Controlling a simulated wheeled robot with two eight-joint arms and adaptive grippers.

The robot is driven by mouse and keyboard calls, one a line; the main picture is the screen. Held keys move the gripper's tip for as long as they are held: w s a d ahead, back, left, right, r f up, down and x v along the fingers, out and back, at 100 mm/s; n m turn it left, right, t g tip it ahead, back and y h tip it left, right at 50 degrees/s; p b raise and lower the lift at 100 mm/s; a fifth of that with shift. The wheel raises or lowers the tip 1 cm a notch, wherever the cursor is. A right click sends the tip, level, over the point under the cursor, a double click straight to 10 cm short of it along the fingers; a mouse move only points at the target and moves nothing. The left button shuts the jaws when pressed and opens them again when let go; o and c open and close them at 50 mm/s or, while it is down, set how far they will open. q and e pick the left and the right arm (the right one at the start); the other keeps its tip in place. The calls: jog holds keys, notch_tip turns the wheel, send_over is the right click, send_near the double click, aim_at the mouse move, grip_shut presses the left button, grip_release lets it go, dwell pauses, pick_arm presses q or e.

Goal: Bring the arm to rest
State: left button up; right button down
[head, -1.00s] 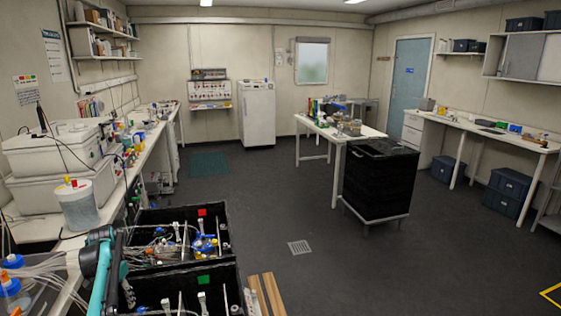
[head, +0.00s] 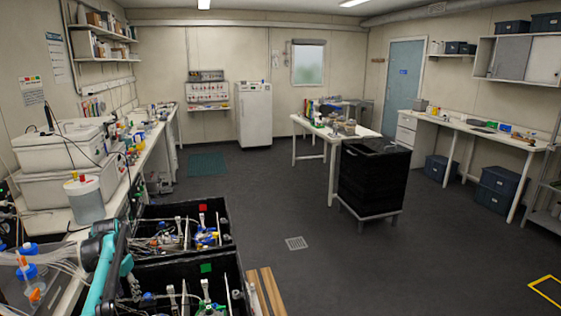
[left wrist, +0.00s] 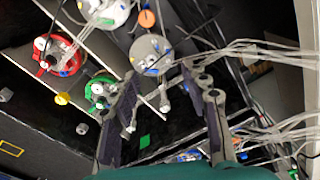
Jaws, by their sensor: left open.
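My left arm (head: 102,268), teal and dark, rises at the lower left of the head view, beside the black crates. Its fingers are hard to make out there. In the left wrist view my left gripper (left wrist: 158,74) is open, its two dark fingers spread apart with nothing clearly held between them. Beyond the fingers are round vessel lids, one red-rimmed (left wrist: 58,58), one green-rimmed (left wrist: 100,92) and one grey (left wrist: 151,54). I cannot tell how far they are from the fingertips. My right gripper is not in view.
Black crates with a red label (head: 203,208) and a green label (head: 206,268) hold vessels and tubing. Clear tubes (head: 55,257) run left of my arm. A cluttered bench (head: 150,150) lines the left wall.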

pick_arm(q)
jog(key=s+d+r+t, duration=0.1)
jog(key=s+d+r, duration=0.5)
jog(key=d, duration=0.4)
jog(key=s+d+r+t, duration=0.2)
jog(key=s+d+r, duration=0.35)
jog(key=d, duration=0.55)
jog(key=s+d+f+t, duration=0.1)
jog(key=s+d+f, duration=0.2)
jog(key=s+d, duration=0.3)
jog(key=s+d+f+n+t, duration=0.1)
jog(key=s+d, duration=0.5)
jog(key=s, duration=0.7)
notch_tip(320, 180, down, 2)
jog(key=shift+d+f+n+t, duration=0.2)
jog(key=shift+n+t, duration=0.1)
jog(key=shift+t, duration=0.4)
